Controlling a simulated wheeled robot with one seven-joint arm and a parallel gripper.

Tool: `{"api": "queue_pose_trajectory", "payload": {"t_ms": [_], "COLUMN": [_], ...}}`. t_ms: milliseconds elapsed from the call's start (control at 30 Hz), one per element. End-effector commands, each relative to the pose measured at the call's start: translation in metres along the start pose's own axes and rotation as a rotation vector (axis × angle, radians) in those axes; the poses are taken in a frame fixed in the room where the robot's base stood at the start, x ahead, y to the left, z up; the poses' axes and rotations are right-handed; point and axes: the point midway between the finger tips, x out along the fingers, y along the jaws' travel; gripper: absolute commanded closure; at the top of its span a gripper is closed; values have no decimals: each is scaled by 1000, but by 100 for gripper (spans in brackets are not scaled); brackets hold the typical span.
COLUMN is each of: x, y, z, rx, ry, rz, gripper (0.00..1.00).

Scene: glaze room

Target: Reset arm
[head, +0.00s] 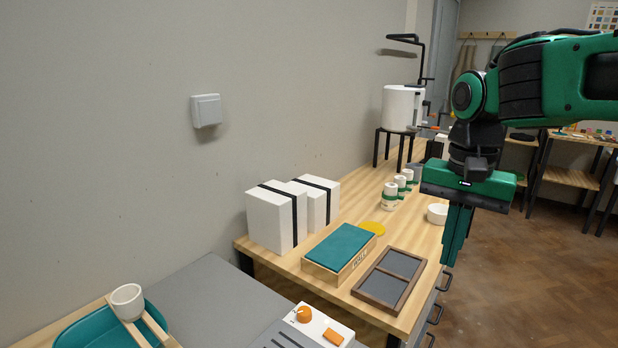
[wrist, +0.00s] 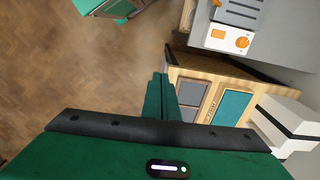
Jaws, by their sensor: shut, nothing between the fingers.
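My green gripper (head: 457,238) hangs from my arm at the right of the head view. Its fingers point down and are shut with nothing between them. It is near the front edge of the wooden bench (head: 350,210), in front of a small white bowl (head: 437,214) in that view. In the wrist view my shut gripper (wrist: 160,82) points out over the wooden floor, beside the bench. I cannot tell the exact gap between the fingers and the bench edge.
The bench holds white boxes with black bands (head: 271,219), a teal-topped wooden box (head: 340,250), a dark divided tray (head: 391,279) and several small cups (head: 390,196). An orange-knobbed device (head: 318,328) is on the grey surface (head: 215,293). Open floor (head: 520,270) lies right.

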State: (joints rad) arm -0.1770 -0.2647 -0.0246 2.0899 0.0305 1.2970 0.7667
Motion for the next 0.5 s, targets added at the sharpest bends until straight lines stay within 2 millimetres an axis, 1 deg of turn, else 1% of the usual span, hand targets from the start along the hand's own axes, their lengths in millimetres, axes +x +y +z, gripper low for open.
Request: {"api": "queue_pose_trajectory", "payload": {"t_ms": [33,67,100,167,200,300,400,500], "x": [14,22,33,50,62,88,108,120], "y": [32,51,74,108,130,174,204,220], "z": [-6,-8,-9,-7,-4,10,24,34], "rx": [10,7,0,-8,-16,-37,-57,-73], "ry": [-2,-2,-2,-4,-5,-9,-12,-14], "rz": [1,1,1,1,1,1,0,-1], "gripper": [100,100,100,100,100,100,100,100]}}
